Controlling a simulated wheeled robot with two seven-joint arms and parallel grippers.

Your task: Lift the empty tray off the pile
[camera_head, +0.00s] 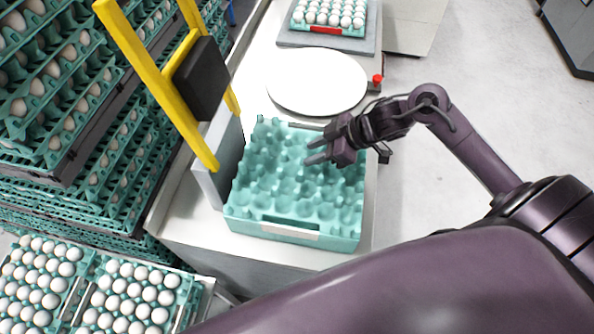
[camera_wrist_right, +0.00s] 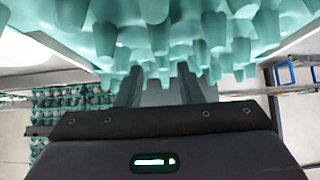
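A teal egg tray (camera_head: 240,215) with empty cups lies on top of the pile on the white table, and it also fills the top of the right wrist view (camera_wrist_right: 160,35). The layers below it are hard to tell apart. My right gripper (camera_head: 312,151) is over the tray's far right part, with its fingers pointing left in the head view. The fingers are spread, with a gap between them that shows in the right wrist view (camera_wrist_right: 159,85), and nothing is seen held. Whether the fingertips touch the tray cannot be told. My left gripper is not in view.
A yellow frame (camera_head: 165,85) with a black box (camera_head: 202,80) stands left of the pile. A round white plate (camera_head: 317,82) and an egg-filled tray (camera_head: 328,31) lie beyond it. Stacked egg trays (camera_head: 75,130) fill the left. A red button (camera_head: 377,78) is near the gripper.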

